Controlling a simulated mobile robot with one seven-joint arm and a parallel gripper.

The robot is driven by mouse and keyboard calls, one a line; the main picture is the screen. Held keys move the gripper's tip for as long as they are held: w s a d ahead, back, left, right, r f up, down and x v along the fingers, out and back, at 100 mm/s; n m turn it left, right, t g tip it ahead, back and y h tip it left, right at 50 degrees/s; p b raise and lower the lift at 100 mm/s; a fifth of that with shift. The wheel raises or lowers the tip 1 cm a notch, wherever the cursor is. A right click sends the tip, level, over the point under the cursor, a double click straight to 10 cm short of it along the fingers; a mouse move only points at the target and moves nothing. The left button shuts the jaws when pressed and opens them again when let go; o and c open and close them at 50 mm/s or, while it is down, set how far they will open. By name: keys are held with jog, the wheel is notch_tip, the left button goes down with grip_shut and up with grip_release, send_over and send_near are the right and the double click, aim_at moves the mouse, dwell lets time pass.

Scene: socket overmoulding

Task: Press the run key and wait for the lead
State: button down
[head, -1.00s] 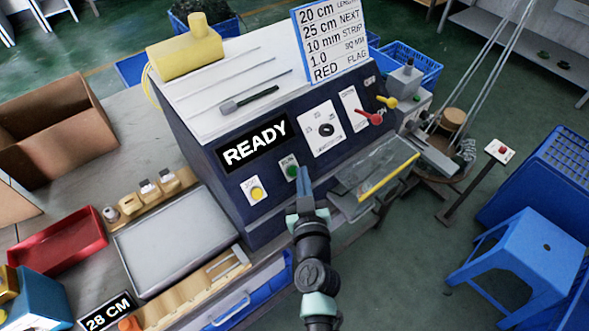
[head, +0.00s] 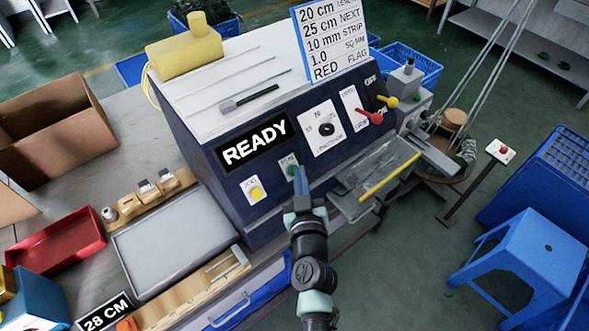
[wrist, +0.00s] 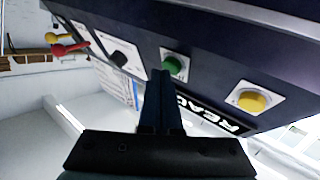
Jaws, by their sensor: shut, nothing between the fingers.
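The dark blue machine (head: 215,170) has a display (head: 254,142) that reads READY. The green run key (head: 291,170) is on its front panel, and it also shows in the wrist view (wrist: 174,65). A yellow button (head: 256,193) sits to its left; it also shows in the wrist view (wrist: 252,101). My gripper (head: 301,172) is shut and empty, its fingertips right at the green key and partly covering it in the head view. In the wrist view the fingertips (wrist: 161,74) end just beside the key; I cannot tell whether they touch it.
A black dial (head: 326,129) and red (head: 370,117) and yellow levers (head: 387,101) are right of the key. A clear cover with a yellow edge (head: 390,177) juts out at the right. A grey tray (head: 175,240) lies left of the machine. A blue stool (head: 525,255) stands at right.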

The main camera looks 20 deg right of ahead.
jog(key=shift+w+a+f, duration=0.1)
jog(key=shift+w+f, duration=0.05)
jog(key=shift+f, duration=0.05)
dwell(0.6)
jog(key=shift+s+d+r, duration=0.2)
jog(key=shift+s+r, duration=0.35)
jog(key=shift+s, duration=0.05)
jog(key=s+r, duration=0.1)
jog(key=s+d+r+p, duration=0.1)
jog(key=s+r, duration=0.1)
jog(key=shift+s+d+r+p, duration=0.15)
jog(key=shift+s+r+p, duration=0.05)
jog(key=shift+p, duration=0.1)
dwell(0.8)
